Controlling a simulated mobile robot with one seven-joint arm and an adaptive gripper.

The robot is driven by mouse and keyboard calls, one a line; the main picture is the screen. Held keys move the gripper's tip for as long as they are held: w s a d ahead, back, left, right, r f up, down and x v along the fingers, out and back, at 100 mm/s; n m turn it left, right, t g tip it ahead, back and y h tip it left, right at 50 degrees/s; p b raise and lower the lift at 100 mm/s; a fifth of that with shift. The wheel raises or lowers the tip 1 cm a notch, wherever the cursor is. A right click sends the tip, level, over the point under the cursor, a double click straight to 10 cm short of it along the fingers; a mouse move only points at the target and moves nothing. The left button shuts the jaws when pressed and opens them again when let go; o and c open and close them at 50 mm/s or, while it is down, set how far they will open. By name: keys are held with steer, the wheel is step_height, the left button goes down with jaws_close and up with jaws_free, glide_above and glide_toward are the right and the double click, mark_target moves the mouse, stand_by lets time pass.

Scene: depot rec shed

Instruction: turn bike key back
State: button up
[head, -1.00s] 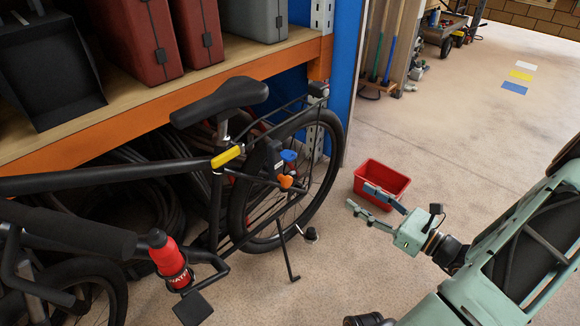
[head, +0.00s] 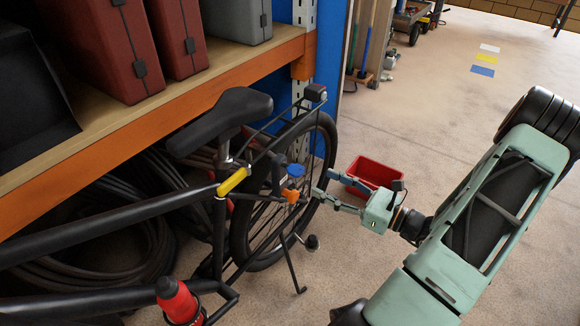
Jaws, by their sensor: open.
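The black bicycle (head: 110,226) stands beside the shelving, its rear wheel (head: 331,150) towards the right. A dark lock (head: 277,172) sits at the rear wheel below the saddle. A blue piece (head: 295,170), probably the key's head, sticks out of it. An orange tag (head: 291,196) is just below the blue piece. How far the key is turned cannot be told at this size. My gripper (head: 321,183) is open and empty, just right of the blue piece and tag. Its fingers point left at them, and the lower fingertip looks close to the tag; contact cannot be told.
A red bin (head: 374,171) stands on the floor behind my gripper. The orange-edged shelf (head: 150,130) holds red and grey cases above the bike. The saddle (head: 220,120) and rear rack (head: 285,108) lie close above the lock. The floor (head: 440,130) to the right is mostly open.

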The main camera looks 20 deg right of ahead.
mark_target(299, 171)
steer(key=b+x, duration=0.2)
steer(key=x, duration=0.8)
steer(key=shift+a, duration=0.1)
steer(key=shift+c, duration=0.2)
steer(key=c, duration=1.1)
steer(key=shift+r, duration=0.1)
